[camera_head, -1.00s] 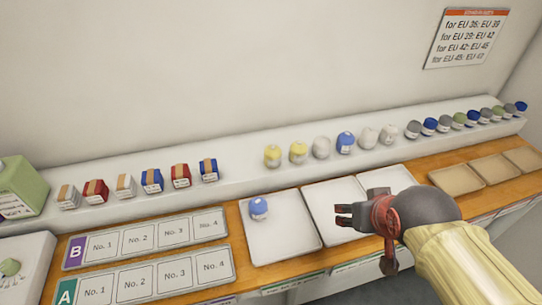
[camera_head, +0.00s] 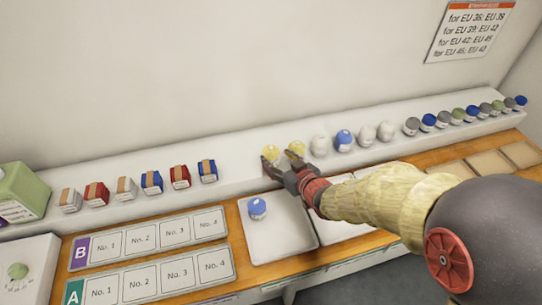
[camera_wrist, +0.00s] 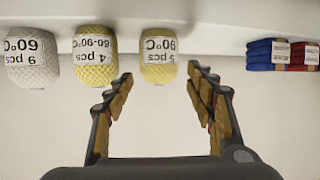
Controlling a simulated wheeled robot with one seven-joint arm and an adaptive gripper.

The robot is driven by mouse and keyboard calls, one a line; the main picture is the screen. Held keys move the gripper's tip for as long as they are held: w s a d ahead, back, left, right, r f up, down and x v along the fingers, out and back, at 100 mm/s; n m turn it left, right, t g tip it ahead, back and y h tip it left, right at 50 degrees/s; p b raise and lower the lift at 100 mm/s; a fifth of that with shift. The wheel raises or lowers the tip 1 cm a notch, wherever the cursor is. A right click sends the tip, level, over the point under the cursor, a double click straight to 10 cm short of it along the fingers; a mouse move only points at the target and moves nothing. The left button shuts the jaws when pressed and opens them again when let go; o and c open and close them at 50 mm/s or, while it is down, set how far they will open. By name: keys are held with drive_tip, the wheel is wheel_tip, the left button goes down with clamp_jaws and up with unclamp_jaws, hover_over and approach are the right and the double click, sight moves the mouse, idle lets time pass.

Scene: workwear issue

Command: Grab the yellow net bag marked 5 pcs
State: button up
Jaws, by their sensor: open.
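Two yellow net bags stand side by side on the white shelf, the left one (camera_head: 270,152) and the right one (camera_head: 297,147), partly behind my gripper (camera_head: 280,162) in the head view. The upside-down wrist view shows one yellow bag (camera_wrist: 95,72) labelled 4 pcs, 60-90°C. The other yellow bag (camera_wrist: 158,74) reads pcs and 90°C; its number is not clear. This bag is ahead of my gripper (camera_wrist: 160,76), roughly in line with the gap between the fingertips. My gripper is open and empty.
A white net bag (camera_wrist: 32,70) stands beside the 4 pcs bag. Folded blue and red stacks (camera_head: 180,176) lie along the shelf to the left. A blue bag (camera_head: 257,208) sits in a white tray (camera_head: 280,240) below. More bags line the shelf to the right.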

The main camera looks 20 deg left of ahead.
sight(274, 155)
drive_tip(key=b+x, duration=0.1)
drive_tip(key=x, duration=0.4)
drive_tip(key=shift+w+f, duration=0.1)
drive_tip(key=shift+f, duration=0.1)
drive_tip(key=shift+w+a+b, duration=0.2)
drive_tip(key=shift+b, duration=0.1)
drive_tip(key=shift+c, duration=1.4)
drive_tip(key=c, duration=0.7)
drive_tip(key=shift+r, duration=0.1)
